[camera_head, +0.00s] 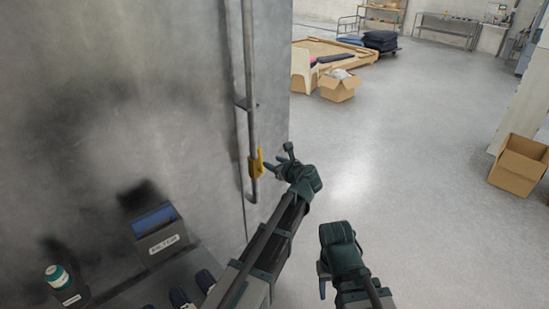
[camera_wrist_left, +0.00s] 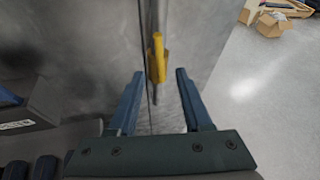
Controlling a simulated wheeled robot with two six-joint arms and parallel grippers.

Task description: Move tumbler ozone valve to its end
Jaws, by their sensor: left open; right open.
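The yellow valve (camera_head: 256,164) sits on a vertical grey pipe (camera_head: 249,80) along the edge of the grey wall. Its yellow handle stands roughly upright along the pipe. My left gripper (camera_head: 277,160) is just to the right of the valve in the head view, open and empty. In the left wrist view the valve (camera_wrist_left: 157,58) lies ahead, between the lines of the two open fingers (camera_wrist_left: 157,85), and appears untouched. My right gripper (camera_head: 322,280) is low in the head view, away from the valve, over the floor. Its fingers are partly hidden.
A shelf at lower left holds a dark filter box (camera_head: 160,235), a teal-capped bottle (camera_head: 57,277) and dark items. The grey wall (camera_head: 130,90) fills the left.

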